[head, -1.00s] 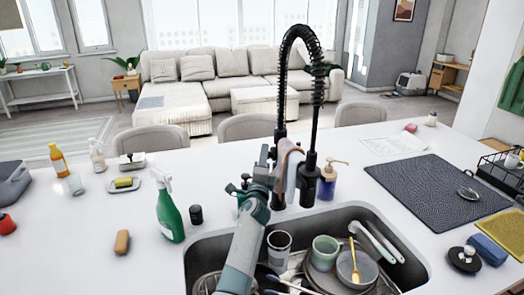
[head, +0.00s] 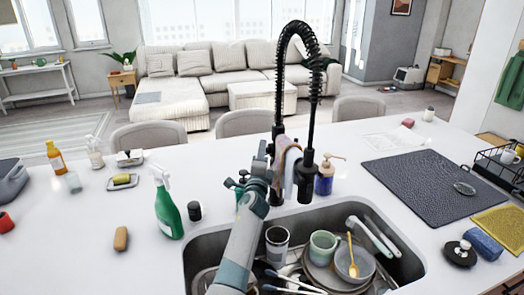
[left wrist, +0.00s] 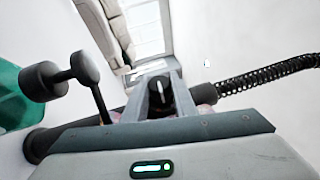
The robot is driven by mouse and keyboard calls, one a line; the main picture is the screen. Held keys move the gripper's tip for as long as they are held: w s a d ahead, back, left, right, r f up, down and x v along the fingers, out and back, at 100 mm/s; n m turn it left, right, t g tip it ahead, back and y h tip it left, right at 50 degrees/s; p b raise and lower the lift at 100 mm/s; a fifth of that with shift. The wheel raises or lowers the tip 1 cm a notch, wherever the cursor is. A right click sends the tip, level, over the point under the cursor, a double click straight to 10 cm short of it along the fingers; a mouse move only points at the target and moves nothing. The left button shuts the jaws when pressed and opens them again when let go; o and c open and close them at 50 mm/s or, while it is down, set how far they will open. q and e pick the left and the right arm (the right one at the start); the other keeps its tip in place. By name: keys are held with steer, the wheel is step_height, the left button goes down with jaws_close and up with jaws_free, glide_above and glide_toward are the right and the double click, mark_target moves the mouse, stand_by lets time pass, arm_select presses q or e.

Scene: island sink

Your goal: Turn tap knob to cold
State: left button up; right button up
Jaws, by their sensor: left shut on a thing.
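The tall black tap (head: 311,90) with a spring hose stands behind the sink. My left gripper (head: 263,163) reaches up to the left side of its body, in front of the tap's base. In the left wrist view, the gripper fingers (left wrist: 158,98) are closed around a black round tap knob (left wrist: 158,92) with a white mark. A black lever with round ends (left wrist: 85,68) sticks out to the left of the fingers there. My arm hides part of the tap's base in the head view. My right gripper does not show.
The sink (head: 405,270) holds plates, a green cup (head: 323,246) and cutlery. A green spray bottle (head: 167,208) and a small black jar (head: 194,211) stand left of my arm. A soap dispenser (head: 325,178) stands right of the tap. Counter at left front is mostly clear.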

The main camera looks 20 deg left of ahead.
arm_select(q)
steer(key=shift+a+r+n+g+p, duration=0.1)
steer(key=shift+r+n+g+p, duration=0.3)
steer(key=shift+p, duration=1.1)
steer(key=shift+f+n+g+p, duration=0.1)
steer(key=shift+g+p, duration=0.6)
steer(key=shift+p, duration=0.75)
steer(key=shift+n+g+h+p, duration=0.4)
steer(key=shift+g+p, duration=0.5)
steer(key=shift+f+n+g+h, duration=0.15)
steer(key=shift+n+g+h, duration=0.3)
steer(key=shift+g, duration=0.75)
steer(key=n+g+h, duration=0.1)
steer(key=g, duration=0.2)
steer(key=shift+f+p, duration=0.1)
steer(key=shift+p, duration=0.2)
steer(key=shift+n+g+h, duration=0.25)
steer(key=shift+g+h, duration=0.5)
steer(key=shift+g, duration=0.35)
steer(key=shift+f+g+h+b, duration=0.15)
steer(key=shift+g+h+b, duration=0.35)
steer(key=shift+g, duration=0.4)
steer(key=shift+f+n+g+h+b, duration=0.1)
steer(key=shift+n+g+h+b, duration=0.5)
steer(key=shift+g+b, duration=0.55)
steer(key=shift+s, duration=0.1)
